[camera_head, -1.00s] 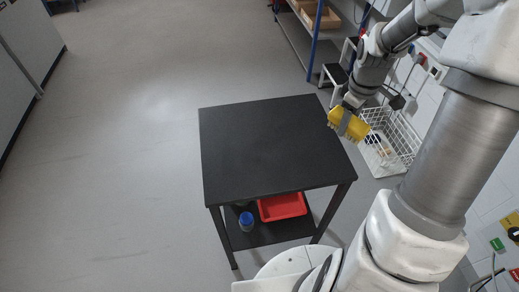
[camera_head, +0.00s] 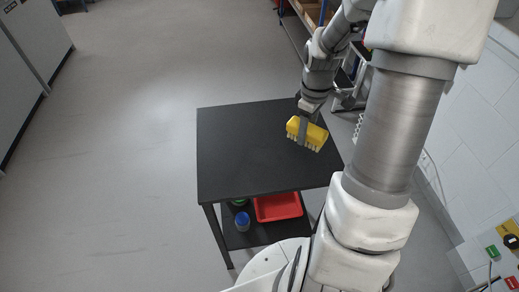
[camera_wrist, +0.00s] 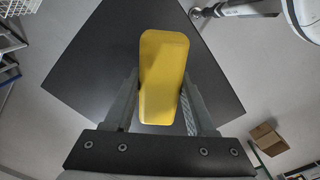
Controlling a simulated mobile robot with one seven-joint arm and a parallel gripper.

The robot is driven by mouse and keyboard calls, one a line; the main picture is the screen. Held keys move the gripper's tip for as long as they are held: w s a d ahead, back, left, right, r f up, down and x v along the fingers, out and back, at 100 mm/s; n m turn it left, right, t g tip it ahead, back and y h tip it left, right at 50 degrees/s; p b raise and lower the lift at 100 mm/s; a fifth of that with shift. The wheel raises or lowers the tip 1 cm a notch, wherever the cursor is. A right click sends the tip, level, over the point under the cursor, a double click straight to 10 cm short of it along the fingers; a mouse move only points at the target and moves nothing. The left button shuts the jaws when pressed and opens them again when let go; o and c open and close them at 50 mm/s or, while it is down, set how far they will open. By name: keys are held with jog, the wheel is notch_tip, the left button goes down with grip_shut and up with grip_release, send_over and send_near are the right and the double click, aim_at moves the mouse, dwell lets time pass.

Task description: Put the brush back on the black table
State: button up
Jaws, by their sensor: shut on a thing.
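The yellow brush (camera_head: 307,133) with pale bristles pointing down is held in my gripper (camera_head: 303,131). The gripper is shut on it. In the head view the brush is over the right part of the black table (camera_head: 240,150); the exact gap to the top is hard to tell. In the wrist view the brush's smooth yellow back (camera_wrist: 162,75) sits between the two fingers (camera_wrist: 160,100), with the black tabletop (camera_wrist: 95,55) behind it. The bristles are hidden there.
The tabletop is otherwise bare. A red tray (camera_head: 278,207) and a blue-capped container (camera_head: 242,221) are on the table's lower shelf. A white wire basket (camera_wrist: 10,37) shows at the left in the wrist view. Grey floor (camera_head: 110,170) lies open to the left.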

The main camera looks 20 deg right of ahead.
jog(key=w+a+f, duration=0.2)
jog(key=w, duration=0.1)
jog(key=w+a+f, duration=0.2)
jog(key=w+a, duration=0.1)
jog(key=w+a+f+b, duration=0.1)
jog(key=w+a+f, duration=0.1)
jog(key=w+f, duration=0.1)
jog(key=shift+a, duration=0.25)
jog(key=shift+f+b, duration=0.35)
jog(key=shift+f, duration=1.7)
jog(key=shift+f, duration=0.2)
jog(key=o, duration=1.2)
jog(key=shift+r, duration=0.1)
notch_tip(320, 180, up, 12)
jog(key=p, duration=0.1)
jog(key=shift+r, duration=0.15)
